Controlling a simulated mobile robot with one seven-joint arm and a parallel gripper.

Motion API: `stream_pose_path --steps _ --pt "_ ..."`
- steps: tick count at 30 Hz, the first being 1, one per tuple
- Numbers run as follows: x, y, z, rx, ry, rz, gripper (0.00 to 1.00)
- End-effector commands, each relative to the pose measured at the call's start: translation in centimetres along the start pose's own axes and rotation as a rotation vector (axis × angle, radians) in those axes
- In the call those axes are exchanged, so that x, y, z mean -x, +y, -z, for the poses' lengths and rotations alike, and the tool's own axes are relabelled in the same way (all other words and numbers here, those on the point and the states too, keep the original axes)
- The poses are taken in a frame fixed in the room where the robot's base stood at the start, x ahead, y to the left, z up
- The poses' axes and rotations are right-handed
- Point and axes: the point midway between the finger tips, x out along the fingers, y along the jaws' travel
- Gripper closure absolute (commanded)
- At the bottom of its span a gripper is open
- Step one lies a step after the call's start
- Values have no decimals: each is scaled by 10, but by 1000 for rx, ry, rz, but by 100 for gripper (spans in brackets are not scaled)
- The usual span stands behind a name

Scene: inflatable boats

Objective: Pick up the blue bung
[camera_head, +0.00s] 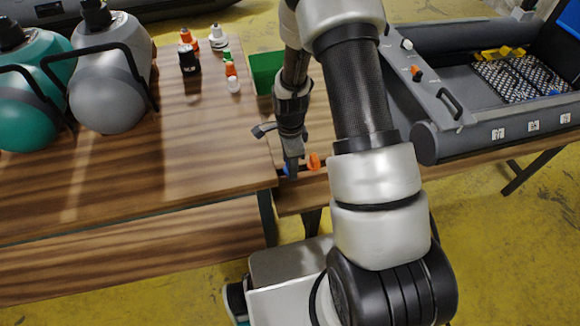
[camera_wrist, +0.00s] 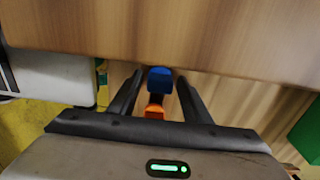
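The blue bung (camera_wrist: 160,76) shows in the wrist view between the two dark fingers of my gripper (camera_wrist: 158,80), with a gap on each side. An orange piece (camera_wrist: 155,111) lies just behind it, closer to the palm; I cannot tell whether the two touch. In the head view my gripper (camera_head: 292,170) points down near the wooden table's front edge. A bit of the blue bung (camera_head: 286,169) shows left of the finger, and the orange piece (camera_head: 314,161) shows on the right. The gripper is open and holds nothing.
A green box (camera_head: 266,70) stands behind my gripper. Small bottles (camera_head: 189,58) and several small pieces (camera_head: 231,75) stand on the left table (camera_head: 200,160), beside large grey and teal containers (camera_head: 108,75).

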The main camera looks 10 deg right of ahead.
Motion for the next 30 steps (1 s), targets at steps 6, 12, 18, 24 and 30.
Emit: stream_pose_path --steps 6,12,18,24,30 --pt "0 0 0 0 0 0 91" --pt "0 0 0 0 0 0 91" --pt "10 -1 0 0 1 4 91" --pt "49 -2 0 1 0 5 91" --pt "85 -1 0 1 1 3 91"
